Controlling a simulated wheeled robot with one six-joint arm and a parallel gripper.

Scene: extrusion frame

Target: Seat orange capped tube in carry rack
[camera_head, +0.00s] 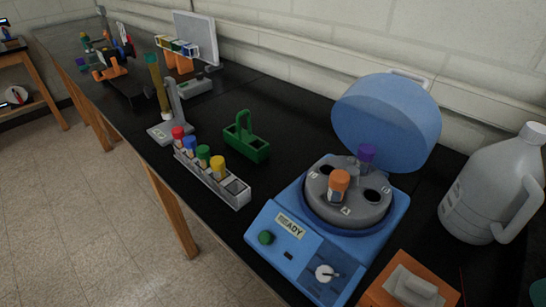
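The orange capped tube (339,182) stands upright in the front slot of the grey rotor (347,212) of a blue centrifuge (292,238). The centrifuge lid (385,122) is open and its display reads READY. A purple capped tube (366,155) sits at the back of the same rotor. A green rack with a carrying handle (247,150) stands on the black bench left of the centrifuge. I see no tube in it, but its slots are too small to make out clearly. My gripper is not in view.
A grey rack (236,190) with red, blue, green and yellow capped tubes stands near the bench's front edge. A white jug (487,190) stands right of the centrifuge, and an orange box (408,285) is at its front right. Black bench (290,110) is clear behind the green rack.

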